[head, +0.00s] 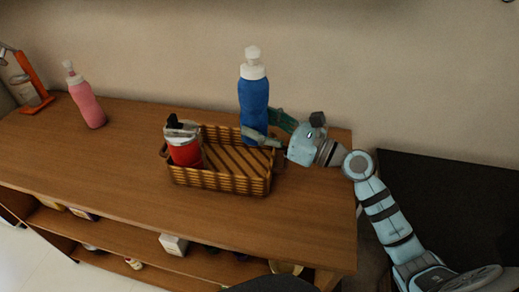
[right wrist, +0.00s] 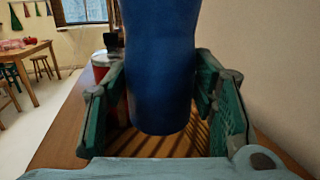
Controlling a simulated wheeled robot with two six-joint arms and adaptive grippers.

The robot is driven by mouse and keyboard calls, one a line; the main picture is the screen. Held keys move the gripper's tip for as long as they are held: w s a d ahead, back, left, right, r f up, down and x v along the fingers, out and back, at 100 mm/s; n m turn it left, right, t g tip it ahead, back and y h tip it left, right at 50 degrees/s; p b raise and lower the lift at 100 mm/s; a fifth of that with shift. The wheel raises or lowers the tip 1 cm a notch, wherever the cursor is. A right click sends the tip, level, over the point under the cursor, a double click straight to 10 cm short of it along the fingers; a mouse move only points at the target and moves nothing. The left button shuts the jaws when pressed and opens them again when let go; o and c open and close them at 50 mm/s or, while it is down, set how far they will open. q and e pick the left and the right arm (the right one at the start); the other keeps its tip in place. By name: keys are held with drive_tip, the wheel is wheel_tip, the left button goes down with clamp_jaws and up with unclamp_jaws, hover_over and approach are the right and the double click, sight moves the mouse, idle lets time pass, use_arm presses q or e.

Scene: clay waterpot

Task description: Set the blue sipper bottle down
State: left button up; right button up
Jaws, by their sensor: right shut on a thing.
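The blue sipper bottle (head: 253,105) with a white cap stands upright in my right gripper (head: 262,136) at the right end of the wicker basket (head: 222,184). In the right wrist view the bottle (right wrist: 160,70) fills the space between the green fingers of my right gripper (right wrist: 160,100). The bottle's base shows there above the basket's striped floor. I cannot tell whether the base touches it. My left gripper is not in view.
A red container (head: 185,153) with a grey lid is in the left part of the basket. A pink bottle (head: 88,104) stands far left on the wooden table (head: 110,155), beside an orange stand (head: 32,75). The table between them is clear.

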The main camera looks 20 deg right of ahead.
wheel_tip(320, 180, down, 5)
drive_tip(key=shift+f+b, duration=0.2)
drive_tip(key=shift+b, duration=0.8)
drive_tip(key=shift+r, duration=0.1)
drive_tip(key=shift+f+b, duration=0.55)
drive_tip(key=shift+f, duration=0.1)
drive_tip(key=o, duration=1.4)
drive_tip(key=shift+r, duration=0.1)
